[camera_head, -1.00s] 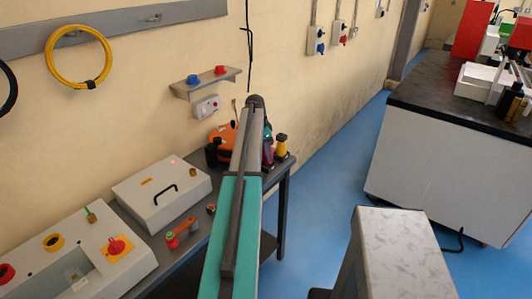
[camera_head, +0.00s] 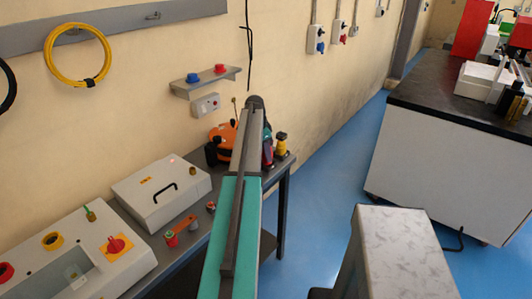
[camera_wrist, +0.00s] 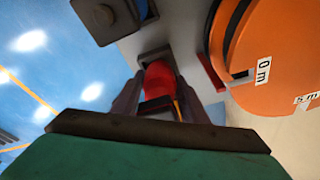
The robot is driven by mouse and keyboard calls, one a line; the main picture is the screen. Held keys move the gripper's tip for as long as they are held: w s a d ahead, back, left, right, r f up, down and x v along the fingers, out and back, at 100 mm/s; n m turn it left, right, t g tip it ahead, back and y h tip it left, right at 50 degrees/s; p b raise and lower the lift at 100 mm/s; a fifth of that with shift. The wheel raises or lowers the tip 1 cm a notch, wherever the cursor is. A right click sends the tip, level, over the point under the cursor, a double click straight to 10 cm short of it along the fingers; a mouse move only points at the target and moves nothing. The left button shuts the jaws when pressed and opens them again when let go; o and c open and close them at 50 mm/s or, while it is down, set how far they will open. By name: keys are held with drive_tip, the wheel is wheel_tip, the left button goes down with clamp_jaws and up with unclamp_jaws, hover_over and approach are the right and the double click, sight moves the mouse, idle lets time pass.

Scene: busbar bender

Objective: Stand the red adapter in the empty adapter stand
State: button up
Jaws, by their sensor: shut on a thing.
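In the wrist view, my gripper (camera_wrist: 160,104) is shut on the red adapter (camera_wrist: 158,78), with a dark finger on each side of it. The adapter's far end is close to a dark recessed part on a grey surface; I cannot tell whether they touch or whether this part is the empty stand. In the head view, my arm reaches over the far end of the bench and hides most of the grip. A red piece (camera_head: 267,153) shows just right of the arm's end.
An orange tape reel (camera_wrist: 265,50) lies close right of my gripper in the wrist view. A dark block (camera_wrist: 105,16) is at the upper left. A yellow-and-black piece (camera_head: 282,143) stands at the bench's far corner. A grey case (camera_head: 160,190) is nearer on the bench.

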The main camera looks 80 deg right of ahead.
drive_tip(key=shift+f+b, duration=0.5)
drive_tip(key=shift+f, duration=0.6)
drive_tip(key=o, duration=1.2)
drive_tip(key=shift+r, duration=0.1)
drive_tip(key=shift+w+a+r+b, duration=0.35)
drive_tip(key=shift+r+b, duration=0.25)
drive_tip(key=shift+r, duration=1.65)
drive_tip(key=shift+w+a+r+b, duration=0.3)
drive_tip(key=shift+r+b, duration=0.35)
drive_tip(key=shift+r, duration=1.55)
drive_tip(key=shift+w+a+r+b, duration=0.25)
drive_tip(key=shift+w+r+b, duration=0.25)
drive_tip(key=shift+r, duration=1.75)
drive_tip(key=shift+s, duration=0.15)
